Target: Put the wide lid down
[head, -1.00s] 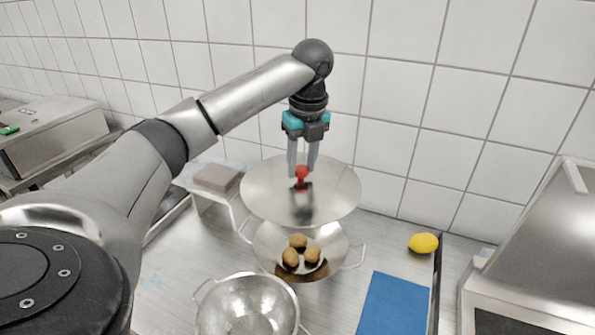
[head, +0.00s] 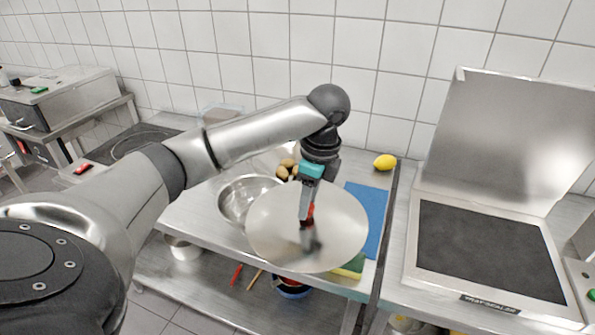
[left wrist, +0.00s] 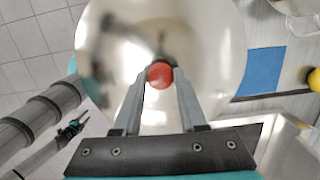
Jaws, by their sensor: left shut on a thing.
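The wide lid (head: 272,228) is a large round steel disc with a red knob (left wrist: 159,75). My left gripper (head: 307,217) is shut on the red knob and holds the lid level or nearly so, in front of the table's front part. In the left wrist view the lid (left wrist: 215,50) fills the upper middle, with the knob between the fingertips. The lid hides part of the table and the blue mat.
A steel colander or bowl (head: 238,196) stands left of the lid, with potatoes (head: 284,170) behind it. A blue mat (head: 374,200) and a lemon (head: 385,162) lie to the right. A green-yellow sponge (head: 350,266) shows below the lid. A flat dark-topped appliance (head: 485,245) stands at right.

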